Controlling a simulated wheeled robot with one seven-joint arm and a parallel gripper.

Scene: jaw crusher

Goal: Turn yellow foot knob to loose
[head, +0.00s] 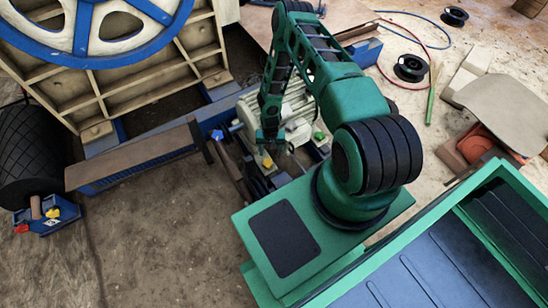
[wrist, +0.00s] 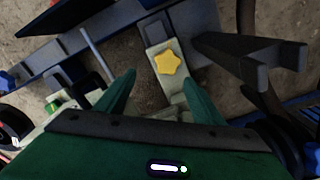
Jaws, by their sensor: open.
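The yellow foot knob (wrist: 168,62) is star-shaped and sits on a pale foot block in the wrist view. In the head view the yellow knob (head: 267,163) shows at the near end of the motor base, just below my gripper (head: 268,141). In the wrist view my gripper (wrist: 159,76) has its two green fingers spread apart with nothing between them. The knob lies just beyond the fingertips, roughly centred between them and apart from both. Which setting the knob points to cannot be told.
The pale motor (head: 290,113) has a blue knob (head: 217,135) and a green knob (head: 319,136) around it. A dark bracket (wrist: 250,58) stands right of the yellow knob. A blue chock with another yellow knob (head: 53,213) lies far left. Open dirt floor spreads at lower left.

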